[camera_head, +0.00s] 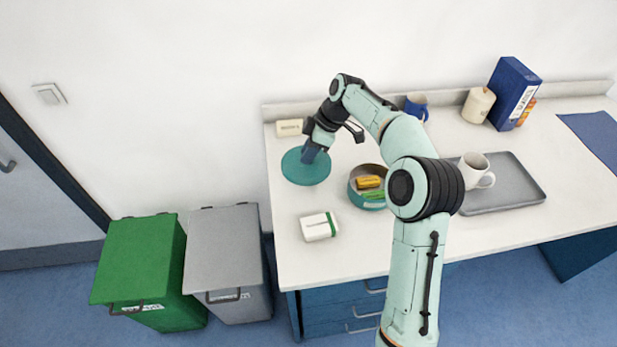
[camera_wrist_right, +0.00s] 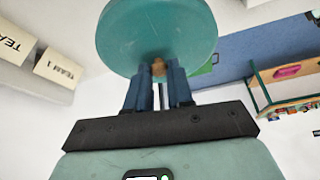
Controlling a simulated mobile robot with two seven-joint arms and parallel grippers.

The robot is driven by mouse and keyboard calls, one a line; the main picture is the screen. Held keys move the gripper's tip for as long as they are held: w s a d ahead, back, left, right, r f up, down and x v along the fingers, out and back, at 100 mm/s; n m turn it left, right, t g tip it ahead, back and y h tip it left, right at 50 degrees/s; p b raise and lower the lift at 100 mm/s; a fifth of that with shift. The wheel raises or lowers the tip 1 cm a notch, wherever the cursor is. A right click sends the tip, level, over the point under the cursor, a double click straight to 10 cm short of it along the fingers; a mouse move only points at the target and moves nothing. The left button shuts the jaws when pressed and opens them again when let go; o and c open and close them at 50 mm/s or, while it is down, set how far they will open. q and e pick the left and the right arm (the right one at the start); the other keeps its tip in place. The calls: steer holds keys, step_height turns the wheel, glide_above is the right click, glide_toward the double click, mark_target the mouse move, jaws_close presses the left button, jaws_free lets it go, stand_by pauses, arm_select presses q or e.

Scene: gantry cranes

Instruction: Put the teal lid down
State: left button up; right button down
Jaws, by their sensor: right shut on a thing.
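The teal lid (camera_head: 305,168) is a round flat disc near the left end of the white counter. My right gripper (camera_head: 318,148) is over it in the head view. In the wrist view my right gripper (camera_wrist_right: 158,88) is shut on the small brown knob of the teal lid (camera_wrist_right: 155,30). I cannot tell whether the lid touches the counter or hangs just above it. The round teal bowl (camera_head: 353,191) is to the right of the lid, uncovered, with yellow and green items inside. My left gripper is not in view.
A grey tray (camera_head: 520,185) with a white mug (camera_head: 474,169) is to the right. Green (camera_head: 140,265) and grey (camera_head: 226,255) bins stand left of the counter (camera_head: 300,270).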

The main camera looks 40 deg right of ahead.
mark_target(318, 160)
steer(key=f, duration=0.3)
steer(key=shift+w+f, duration=0.2)
steer(key=shift+f, duration=0.1)
step_height(318, 160, down, 6)
steer(key=shift+r+b, duration=0.15)
steer(key=shift+b, duration=0.2)
steer(key=c, duration=1)
jaws_free()
steer(key=v, duration=1.2)
steer(key=shift+p, duration=0.4)
